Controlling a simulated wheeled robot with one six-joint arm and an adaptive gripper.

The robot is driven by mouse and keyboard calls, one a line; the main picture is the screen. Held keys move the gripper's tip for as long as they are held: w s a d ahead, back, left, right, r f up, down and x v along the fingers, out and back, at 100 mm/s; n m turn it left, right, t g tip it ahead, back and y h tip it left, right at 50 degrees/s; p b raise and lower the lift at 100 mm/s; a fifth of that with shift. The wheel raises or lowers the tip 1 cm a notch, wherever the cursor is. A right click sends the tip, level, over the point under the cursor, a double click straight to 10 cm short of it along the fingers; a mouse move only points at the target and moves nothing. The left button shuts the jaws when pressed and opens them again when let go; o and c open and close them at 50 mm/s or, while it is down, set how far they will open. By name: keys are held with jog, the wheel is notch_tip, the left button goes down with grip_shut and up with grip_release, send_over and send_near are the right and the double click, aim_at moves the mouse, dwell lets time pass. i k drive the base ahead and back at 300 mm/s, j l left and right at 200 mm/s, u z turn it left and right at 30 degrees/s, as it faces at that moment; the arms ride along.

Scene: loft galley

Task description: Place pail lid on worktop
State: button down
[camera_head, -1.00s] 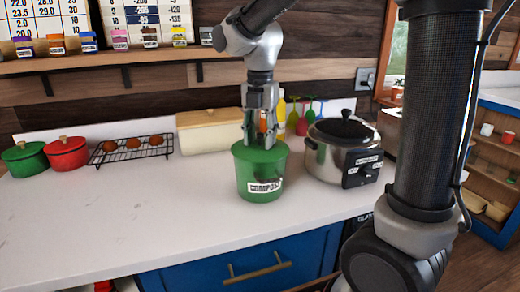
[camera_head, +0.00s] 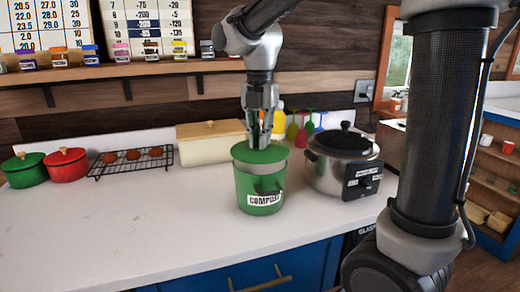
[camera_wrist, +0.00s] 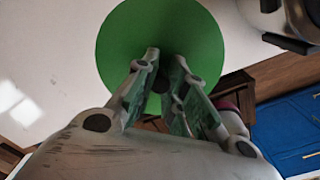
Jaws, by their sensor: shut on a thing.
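The green pail lid (camera_head: 262,154) is held just above the green compost pail (camera_head: 243,188), with a pale strip of the pail's inside showing between them. My gripper (camera_head: 260,136) is above the lid, shut on its knob, which the fingers mostly hide. In the wrist view the lid (camera_wrist: 160,28) is a green disc below my gripper (camera_wrist: 167,78). The pail stands upright on the white worktop (camera_head: 110,225), its label facing forward.
A steel cooker (camera_head: 340,165) stands close at the pail's right. A cream bread box (camera_head: 208,145) is behind. A wire rack (camera_head: 125,160), red pot (camera_head: 66,166) and green pot (camera_head: 23,171) stand at left. The front-left worktop is clear.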

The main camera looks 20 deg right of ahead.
aim_at(147, 216)
jog(key=j, duration=0.8)
jog(key=i+j, duration=0.15)
jog(key=j, duration=0.65)
